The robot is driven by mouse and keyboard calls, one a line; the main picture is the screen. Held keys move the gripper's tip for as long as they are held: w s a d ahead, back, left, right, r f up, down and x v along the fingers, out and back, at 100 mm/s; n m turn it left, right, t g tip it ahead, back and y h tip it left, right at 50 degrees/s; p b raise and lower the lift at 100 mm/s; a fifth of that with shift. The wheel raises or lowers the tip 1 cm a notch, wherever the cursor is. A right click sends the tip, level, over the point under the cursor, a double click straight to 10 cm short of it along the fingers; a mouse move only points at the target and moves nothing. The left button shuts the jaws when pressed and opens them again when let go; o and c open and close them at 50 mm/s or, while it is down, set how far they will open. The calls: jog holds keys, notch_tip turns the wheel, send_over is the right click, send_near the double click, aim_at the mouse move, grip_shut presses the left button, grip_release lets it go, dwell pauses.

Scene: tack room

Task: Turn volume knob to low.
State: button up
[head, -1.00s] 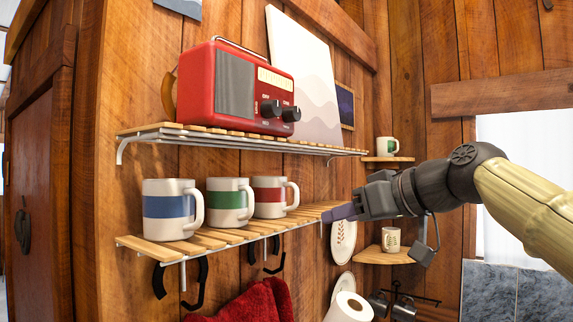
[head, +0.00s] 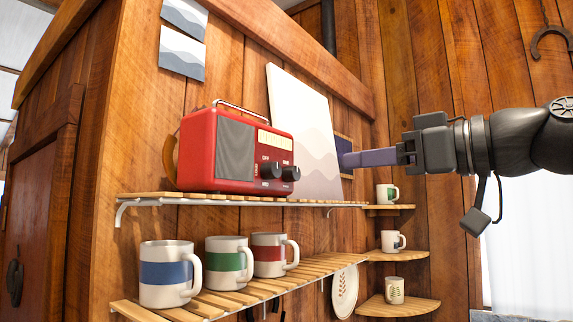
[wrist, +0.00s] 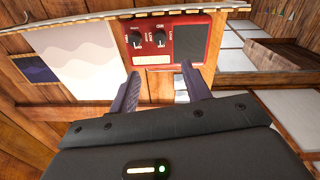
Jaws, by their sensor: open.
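The red radio (head: 232,150) stands on the upper slatted shelf in the head view. It has a grey speaker panel and two black knobs on its front, a left knob (head: 270,170) and a right knob (head: 291,173). In the wrist view, the radio (wrist: 188,42) appears upside down beyond my open, empty gripper (wrist: 160,73); both knobs show above the fingertips.
A pale wave-patterned picture (head: 310,150) leans behind the radio. Several mugs stand on the lower shelf (head: 255,288), including a blue-banded mug (head: 165,274). Corner shelves (head: 398,308) with mugs are below my gripper. Open air lies between my gripper and the radio.

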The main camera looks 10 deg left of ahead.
aim_at(277, 170)
jog(key=p+x, duration=0.3)
jog(key=x, duration=0.1)
jog(key=p+x, duration=0.3)
jog(key=x, duration=0.2)
jog(key=p+x, duration=0.3)
jog(key=x, duration=0.1)
jog(key=shift+a+r, duration=0.25)
jog(key=shift+a, duration=0.1)
jog(key=shift+w+a+f+p, duration=0.25)
jog(key=shift+w+a+p, duration=0.15)
jog(key=shift+a, duration=0.25)
jog(key=c, duration=1)
